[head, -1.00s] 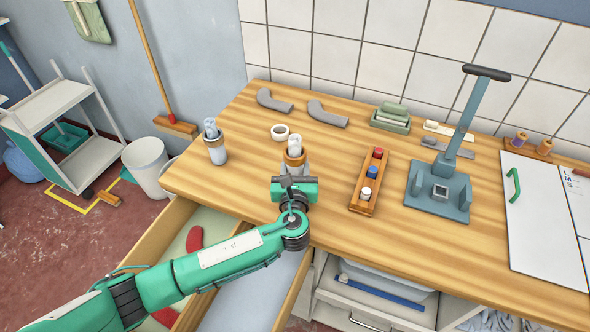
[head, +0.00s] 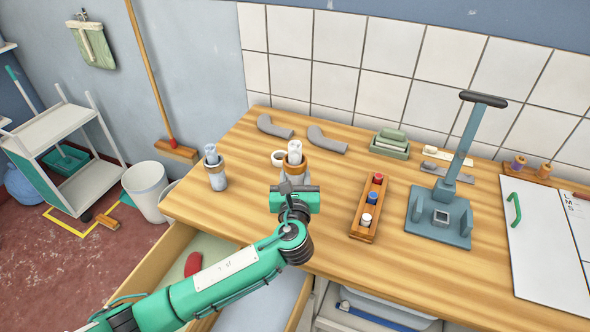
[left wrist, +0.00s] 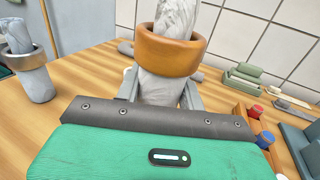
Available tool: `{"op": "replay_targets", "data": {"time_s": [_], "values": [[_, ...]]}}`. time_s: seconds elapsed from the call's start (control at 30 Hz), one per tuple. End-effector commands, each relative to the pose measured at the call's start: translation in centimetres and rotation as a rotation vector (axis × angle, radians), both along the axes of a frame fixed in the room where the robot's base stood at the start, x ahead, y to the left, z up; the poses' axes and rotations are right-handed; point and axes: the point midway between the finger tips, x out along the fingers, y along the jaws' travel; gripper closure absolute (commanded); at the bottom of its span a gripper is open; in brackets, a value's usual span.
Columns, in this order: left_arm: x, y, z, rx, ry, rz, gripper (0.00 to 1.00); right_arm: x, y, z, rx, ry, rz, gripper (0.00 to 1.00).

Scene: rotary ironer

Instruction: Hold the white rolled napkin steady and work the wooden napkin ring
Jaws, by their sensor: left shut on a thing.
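The white rolled napkin (left wrist: 162,88) stands roughly upright, grey-marbled, in the left wrist view. The wooden napkin ring (left wrist: 170,53) is around its upper part, with the napkin's top showing above it. In the head view the ring (head: 295,161) and napkin top (head: 294,147) show just beyond my left gripper (head: 295,185). My left gripper is shut on the napkin below the ring, a finger on each side. The gripper body hides the napkin's lower end, so I cannot tell whether it touches the table. My right gripper is in neither view.
A second rolled napkin (head: 217,180) with a band stands to the left. A small white ring (head: 278,157) lies close behind the held napkin. A wooden tray of spools (head: 368,208) and a blue-grey press stand (head: 440,215) are to the right. An open drawer (head: 170,245) is below.

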Motion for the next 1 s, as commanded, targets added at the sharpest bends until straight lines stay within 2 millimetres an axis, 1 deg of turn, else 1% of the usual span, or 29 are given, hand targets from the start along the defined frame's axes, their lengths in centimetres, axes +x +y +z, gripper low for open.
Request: {"op": "replay_targets", "data": {"time_s": [0.03,0.1,0.2,0.3,0.73,1.0], "values": [[-0.1,0.0,-1.3,-0.001,0.006,0.002,0.83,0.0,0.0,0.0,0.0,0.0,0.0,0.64],[-0.1,0.0,-2.6,0.0,0.006,0.002,0.83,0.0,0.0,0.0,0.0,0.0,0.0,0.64],[-0.1,0.0,-4.1,0.001,0.006,0.001,0.83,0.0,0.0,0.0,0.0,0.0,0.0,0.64],[-0.2,0.0,-5.0,0.005,0.007,-0.001,0.83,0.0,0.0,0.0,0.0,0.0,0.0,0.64],[-0.2,0.0,-5.2,0.005,0.005,-0.003,0.83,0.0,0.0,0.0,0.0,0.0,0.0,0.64],[-0.2,0.0,-6.4,0.006,0.006,-0.001,0.83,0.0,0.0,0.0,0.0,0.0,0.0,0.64]]}}
